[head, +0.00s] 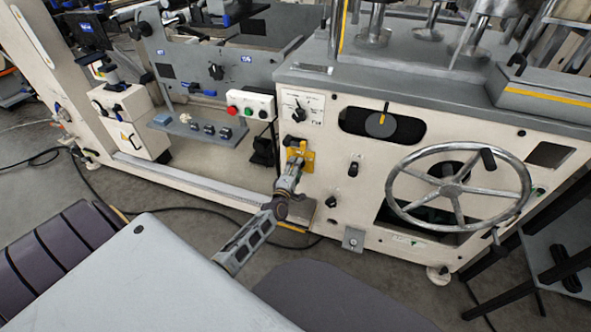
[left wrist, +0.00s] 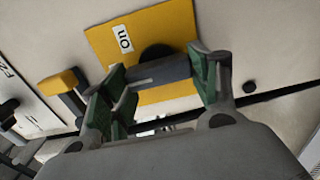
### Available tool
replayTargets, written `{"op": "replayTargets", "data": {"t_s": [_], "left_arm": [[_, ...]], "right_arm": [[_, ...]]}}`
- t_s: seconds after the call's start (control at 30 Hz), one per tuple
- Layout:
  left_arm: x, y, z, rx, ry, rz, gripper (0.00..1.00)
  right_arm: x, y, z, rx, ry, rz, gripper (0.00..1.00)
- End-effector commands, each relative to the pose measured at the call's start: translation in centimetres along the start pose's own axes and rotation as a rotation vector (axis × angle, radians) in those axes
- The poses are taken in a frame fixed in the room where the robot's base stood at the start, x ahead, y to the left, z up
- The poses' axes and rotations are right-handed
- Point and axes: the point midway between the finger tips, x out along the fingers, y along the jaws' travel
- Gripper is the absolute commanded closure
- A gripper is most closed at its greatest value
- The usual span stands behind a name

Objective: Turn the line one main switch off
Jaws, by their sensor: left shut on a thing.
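The main switch has a yellow plate (head: 308,155) on the front of the cream machine, and the plate is large in the left wrist view (left wrist: 108,42). A white label reading "on" (left wrist: 123,38) is on it. The switch's dark grey bar handle (left wrist: 160,72) sits in front of a round black hub. My left gripper (head: 294,166) is at the plate. In the left wrist view its green-padded fingers (left wrist: 163,83) are shut on the bar handle, one at each end. My right gripper is in neither view.
A yellow-tipped lever (left wrist: 60,82) is close left of the plate. A box with red and green buttons (head: 250,106) is left of the switch. A large handwheel (head: 450,189) is to the right. A grey surface (head: 150,280) fills the lower left.

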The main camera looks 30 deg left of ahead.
Motion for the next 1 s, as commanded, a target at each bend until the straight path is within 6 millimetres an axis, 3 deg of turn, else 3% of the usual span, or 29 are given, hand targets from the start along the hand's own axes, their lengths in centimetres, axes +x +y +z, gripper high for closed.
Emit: {"op": "replayTargets", "data": {"t_s": [0.17, 0.2, 0.37, 1.0], "left_arm": [[-0.03, -0.07, -0.03, -0.006, 0.001, -0.001, 0.63], [-0.03, -0.07, -0.03, -0.005, 0.001, -0.001, 0.38], [-0.03, -0.06, 0.0, -0.004, 0.001, -0.001, 0.18], [-0.94, -0.13, 0.05, -0.002, 0.0, -0.002, 0.18]], "right_arm": [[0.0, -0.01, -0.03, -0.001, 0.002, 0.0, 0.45], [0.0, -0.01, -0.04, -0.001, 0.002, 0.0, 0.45], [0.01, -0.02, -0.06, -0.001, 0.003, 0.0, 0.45], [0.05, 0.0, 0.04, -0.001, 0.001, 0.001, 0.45]]}}
